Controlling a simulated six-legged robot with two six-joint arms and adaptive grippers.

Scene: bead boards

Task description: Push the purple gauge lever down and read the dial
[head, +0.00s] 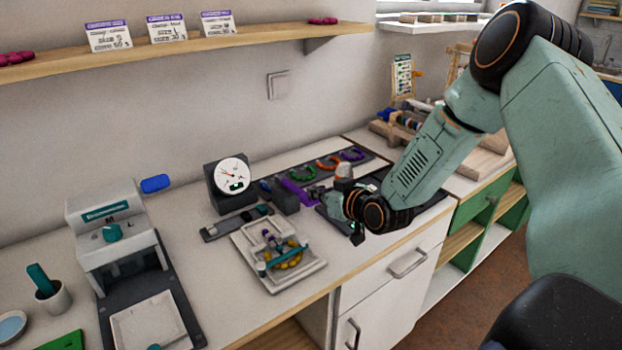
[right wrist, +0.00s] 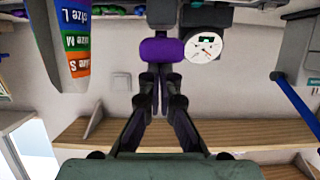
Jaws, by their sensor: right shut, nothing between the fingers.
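The gauge (head: 233,173) is a dark box with a round white dial, a red needle and a small dark green window; its figures are too small to read. The dial also shows in the right wrist view (right wrist: 206,46). The purple lever (head: 298,192) sticks out to the right of the gauge; its rounded purple end shows in the right wrist view (right wrist: 160,51). My right gripper (head: 322,193) is shut and empty, with its fingertips (right wrist: 160,72) right at the lever's end. I cannot tell whether they touch. My left gripper is out of view.
A tray with yellow and teal parts (head: 309,266) lies in front of the gauge. A grey-white machine (head: 75,222) stands at left. A dark board (head: 364,156) with coloured rings lies behind my right gripper. A wooden shelf (head: 250,38) hangs above.

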